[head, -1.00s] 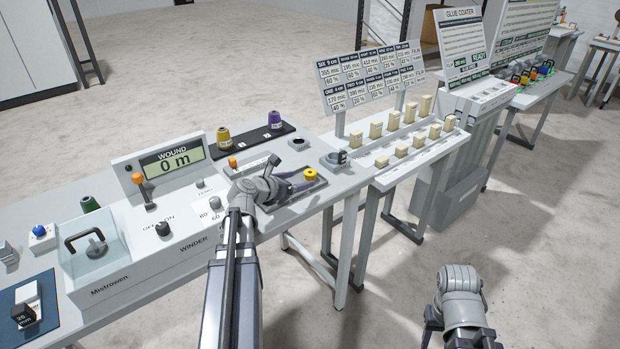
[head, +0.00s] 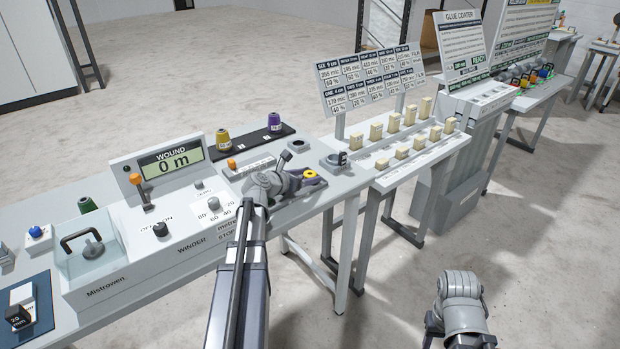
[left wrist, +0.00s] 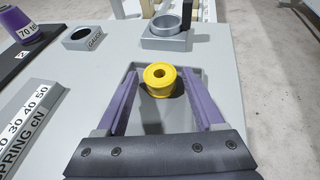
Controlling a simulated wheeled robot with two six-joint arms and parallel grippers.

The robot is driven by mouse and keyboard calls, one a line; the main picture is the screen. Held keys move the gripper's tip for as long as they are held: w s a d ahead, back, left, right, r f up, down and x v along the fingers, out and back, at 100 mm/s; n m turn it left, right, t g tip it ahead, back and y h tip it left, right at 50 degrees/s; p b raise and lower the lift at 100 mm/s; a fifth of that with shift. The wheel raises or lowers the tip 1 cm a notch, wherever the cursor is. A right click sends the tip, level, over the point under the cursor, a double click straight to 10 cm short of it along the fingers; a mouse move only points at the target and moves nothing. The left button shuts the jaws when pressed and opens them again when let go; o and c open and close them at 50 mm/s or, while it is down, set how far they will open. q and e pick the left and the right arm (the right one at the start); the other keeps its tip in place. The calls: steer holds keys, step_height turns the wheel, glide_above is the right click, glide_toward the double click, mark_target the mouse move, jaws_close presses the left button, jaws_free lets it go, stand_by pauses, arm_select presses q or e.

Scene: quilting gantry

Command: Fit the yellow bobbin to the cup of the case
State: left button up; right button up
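The yellow bobbin (head: 310,174) lies in a shallow grey tray at the right end of the winder bench. It also shows in the left wrist view (left wrist: 159,82), with its round hole facing up. My left gripper (head: 299,168) is open above the tray. In the left wrist view its purple fingers (left wrist: 161,76) stand either side of the bobbin, with gaps. A grey block with a round cup (left wrist: 167,38), seemingly the case, is just beyond the tray; it also shows in the head view (head: 334,162). My right gripper (head: 458,338) is low at the bottom edge, its fingers mostly hidden.
A gauge hole (left wrist: 82,38) is left of the cup. A dark strip (head: 248,139) behind carries yellow and purple thread cones. A spring scale block (head: 247,167) is left of the tray. Several cream blocks stand on the right-hand table (head: 388,181).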

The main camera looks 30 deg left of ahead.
arm_select(q)
jaws_close()
stand_by(0.3)
steer(key=shift+r, duration=0.1)
